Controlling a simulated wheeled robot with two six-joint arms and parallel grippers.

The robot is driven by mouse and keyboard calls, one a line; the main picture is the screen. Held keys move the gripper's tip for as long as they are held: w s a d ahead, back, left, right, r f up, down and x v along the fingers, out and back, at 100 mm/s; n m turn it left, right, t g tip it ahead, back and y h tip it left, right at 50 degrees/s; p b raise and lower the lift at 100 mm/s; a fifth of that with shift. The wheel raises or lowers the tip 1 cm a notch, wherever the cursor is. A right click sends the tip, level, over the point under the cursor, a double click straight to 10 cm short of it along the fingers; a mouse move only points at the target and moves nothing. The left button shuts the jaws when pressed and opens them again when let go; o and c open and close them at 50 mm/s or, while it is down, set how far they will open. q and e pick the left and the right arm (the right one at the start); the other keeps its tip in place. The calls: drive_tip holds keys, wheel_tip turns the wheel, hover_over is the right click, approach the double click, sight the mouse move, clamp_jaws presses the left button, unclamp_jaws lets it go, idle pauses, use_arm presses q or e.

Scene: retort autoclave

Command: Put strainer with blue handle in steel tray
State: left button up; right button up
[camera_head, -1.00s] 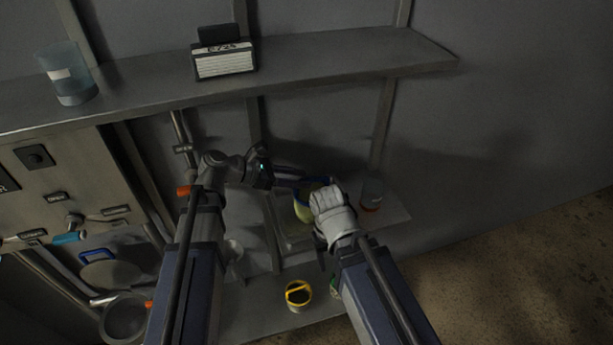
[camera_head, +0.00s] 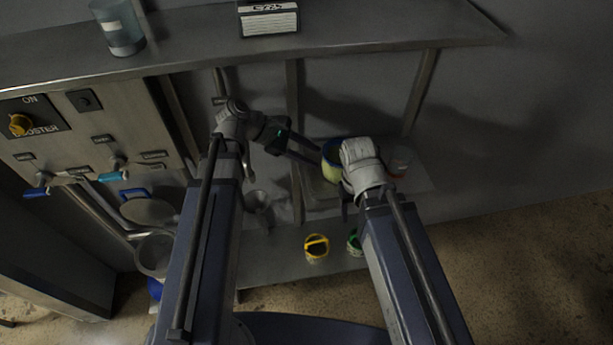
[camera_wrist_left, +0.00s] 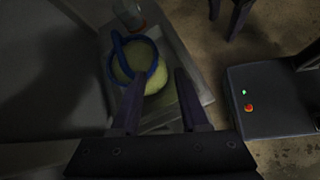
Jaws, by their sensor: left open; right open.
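A yellow-green round vessel with a blue rim or handle (camera_head: 331,172), seemingly the strainer, sits over a grey steel tray (camera_head: 309,201) on the lower shelf. In the left wrist view the vessel (camera_wrist_left: 158,81) has a blue loop over its top, and the tray's rim (camera_wrist_left: 186,62) shows beside it. My left gripper (camera_head: 317,155) is open, its fingers reaching to the vessel; in the wrist view the fingertips (camera_wrist_left: 160,74) overlap its near side, and contact cannot be told. My right gripper (camera_head: 345,207) is open, its fingers partly hidden, just right of the vessel and over the tray.
A clear container with a red base (camera_head: 398,162) stands right of the vessel. A yellow-handled pot (camera_head: 316,248) and a green-handled one (camera_head: 354,243) stand at the front. A funnel-like cup (camera_head: 257,202) is to the left. The upper shelf (camera_head: 385,30) overhangs behind.

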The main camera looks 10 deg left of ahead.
use_arm(q)
drive_tip(key=s+f+m+g+y, duration=0.1)
drive_tip(key=s+f+m+y, duration=0.3)
drive_tip(key=m, duration=0.6)
drive_tip(key=s+d+f+m+g+y, duration=0.1)
drive_tip(key=s+f+m+y, duration=0.3)
drive_tip(key=s+m+y, duration=0.3)
drive_tip(key=m, duration=0.3)
drive_tip(key=shift+d, duration=0.2)
